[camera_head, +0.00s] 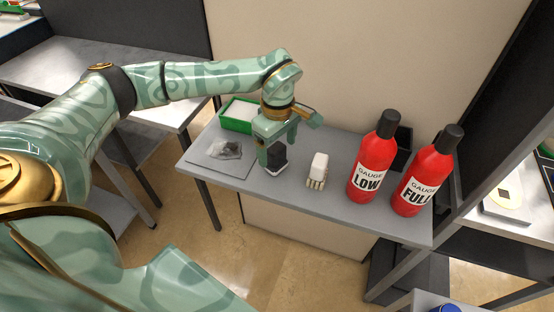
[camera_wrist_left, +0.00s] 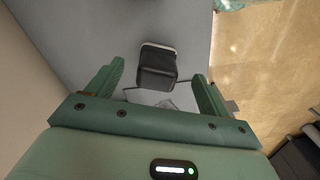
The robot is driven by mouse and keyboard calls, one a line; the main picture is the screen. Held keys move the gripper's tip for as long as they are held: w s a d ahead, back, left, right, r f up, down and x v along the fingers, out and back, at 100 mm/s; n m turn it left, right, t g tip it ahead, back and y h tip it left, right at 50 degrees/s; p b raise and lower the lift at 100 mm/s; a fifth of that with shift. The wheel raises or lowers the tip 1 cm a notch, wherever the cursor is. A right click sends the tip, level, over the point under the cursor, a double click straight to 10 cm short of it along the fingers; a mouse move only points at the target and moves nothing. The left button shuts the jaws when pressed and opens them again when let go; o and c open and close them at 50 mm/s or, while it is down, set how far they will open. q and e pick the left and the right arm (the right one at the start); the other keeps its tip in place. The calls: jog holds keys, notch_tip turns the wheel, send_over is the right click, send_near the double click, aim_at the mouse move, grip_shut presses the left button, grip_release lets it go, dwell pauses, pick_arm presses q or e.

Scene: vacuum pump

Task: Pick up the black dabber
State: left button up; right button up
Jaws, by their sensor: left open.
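The black dabber (camera_head: 277,160) stands on the grey table (camera_head: 338,200), near the middle, with a pale edge at its base. My left gripper (camera_head: 275,151) is above and around it, pointing down. In the left wrist view the black dabber (camera_wrist_left: 157,66) shows between the two spread green fingers of my left gripper (camera_wrist_left: 159,70). Gaps show on both sides of it, so the fingers look apart from it. Part of the dabber is hidden by a finger in the head view. My right gripper is not in view.
Red bottles marked LOW (camera_head: 371,160) and FULL (camera_head: 418,190) stand further right, with a black bin (camera_head: 403,148) behind. A green box (camera_head: 235,124) and a clear bag (camera_head: 227,149) lie left.

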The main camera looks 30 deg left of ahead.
aim_at(277, 158)
pick_arm(q)
jog(key=f, duration=0.2)
jog(key=f+b, duration=0.1)
jog(key=f, duration=0.2)
jog(key=shift+w+a+f, duration=0.2)
jog(key=shift+f, duration=0.05)
jog(key=shift+c, duration=0.3)
jog(key=c, duration=1.1)
jog(key=shift+r, duration=0.15)
